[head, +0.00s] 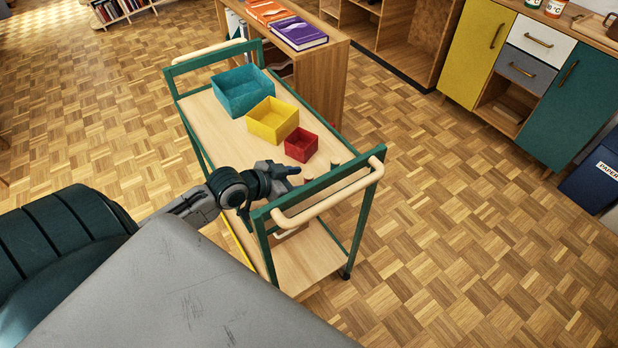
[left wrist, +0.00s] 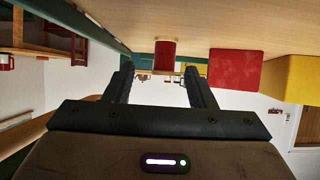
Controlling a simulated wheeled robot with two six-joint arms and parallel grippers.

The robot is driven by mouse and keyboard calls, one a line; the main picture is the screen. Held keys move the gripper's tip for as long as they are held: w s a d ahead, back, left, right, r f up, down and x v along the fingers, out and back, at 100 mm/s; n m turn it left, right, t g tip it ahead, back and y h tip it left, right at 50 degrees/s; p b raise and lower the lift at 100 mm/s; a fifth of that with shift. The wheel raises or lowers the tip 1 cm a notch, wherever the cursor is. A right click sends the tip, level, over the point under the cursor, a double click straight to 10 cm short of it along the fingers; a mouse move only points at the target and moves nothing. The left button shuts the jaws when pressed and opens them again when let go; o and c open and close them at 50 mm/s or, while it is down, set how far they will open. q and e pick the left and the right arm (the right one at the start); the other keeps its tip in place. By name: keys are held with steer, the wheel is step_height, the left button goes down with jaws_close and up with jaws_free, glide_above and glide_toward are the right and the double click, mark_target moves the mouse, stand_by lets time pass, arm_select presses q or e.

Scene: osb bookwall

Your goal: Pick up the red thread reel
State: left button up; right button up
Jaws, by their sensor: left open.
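The red thread reel (left wrist: 165,54) stands on the cart's wooden top in the left wrist view, which is upside down. It lines up with the gap between my left gripper's (left wrist: 159,70) fingertips, apparently just beyond them. The left gripper is open and empty. In the head view, the left gripper (head: 290,179) reaches low over the near end of the cart top (head: 205,118). Two small pieces with pale wooden tops, one near the fingers (head: 308,174) and one farther right (head: 335,163), stand there. I cannot tell from the head view which is the red reel. My right gripper is out of view.
A red box (head: 301,145), a yellow box (head: 272,120) and a teal box (head: 241,91) stand in a row behind. The cart's green end frame and wooden handle (head: 330,198) rise close beside my gripper. A wooden bookcase (head: 325,65) stands behind the cart; floor right is clear.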

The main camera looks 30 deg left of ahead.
mark_target(308, 175)
arm_select(q)
steer(key=x, duration=0.4)
steer(key=shift+w+a+r+p, duration=0.1)
steer(key=shift+w+r+p, duration=0.1)
steer(key=shift+w+p, duration=0.3)
steer(key=shift+w+f, duration=0.2)
steer(key=shift+w, duration=0.05)
steer(key=c, duration=1)
steer(key=shift+c, duration=0.2)
